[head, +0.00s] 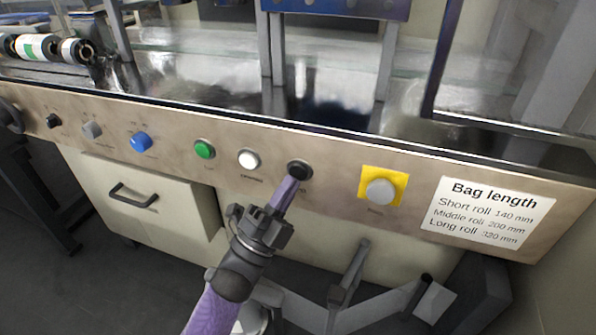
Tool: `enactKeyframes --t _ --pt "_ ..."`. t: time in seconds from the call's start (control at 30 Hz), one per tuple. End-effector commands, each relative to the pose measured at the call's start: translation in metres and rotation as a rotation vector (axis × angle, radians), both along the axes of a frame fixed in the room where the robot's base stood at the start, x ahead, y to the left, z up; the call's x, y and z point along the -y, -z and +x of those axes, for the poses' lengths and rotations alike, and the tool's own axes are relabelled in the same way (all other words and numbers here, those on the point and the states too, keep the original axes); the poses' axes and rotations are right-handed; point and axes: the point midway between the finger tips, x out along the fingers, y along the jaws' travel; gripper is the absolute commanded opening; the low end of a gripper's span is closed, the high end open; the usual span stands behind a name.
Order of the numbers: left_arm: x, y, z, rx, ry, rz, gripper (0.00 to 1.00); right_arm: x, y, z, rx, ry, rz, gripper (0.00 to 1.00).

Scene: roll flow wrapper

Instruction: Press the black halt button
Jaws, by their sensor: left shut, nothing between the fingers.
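The black button (299,169) sits on the brown control panel, between a white button and a grey button on a yellow plate. My left gripper (294,182) is shut and empty, with its purple fingers pointing up at the black button. The fingertips overlap the button's lower left edge in the head view. I cannot tell whether they touch it or whether it is pushed in. The label below it is partly hidden by the fingers. My right gripper is not in view.
On the panel (330,202) are a white button (249,159), a green button (204,149), a blue knob (141,141) and a grey button (380,191) on yellow. A bag length sign (491,215) is at right. A drawer (140,205) is below left.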

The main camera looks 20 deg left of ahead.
Motion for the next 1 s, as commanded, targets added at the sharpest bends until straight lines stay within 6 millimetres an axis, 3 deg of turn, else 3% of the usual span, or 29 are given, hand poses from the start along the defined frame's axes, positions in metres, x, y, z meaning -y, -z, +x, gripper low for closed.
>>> enactKeyframes --t 1.0 --pt "0.0004 0.0001 0.0086 0.000 0.000 0.000 0.00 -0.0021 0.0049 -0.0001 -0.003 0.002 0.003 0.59"
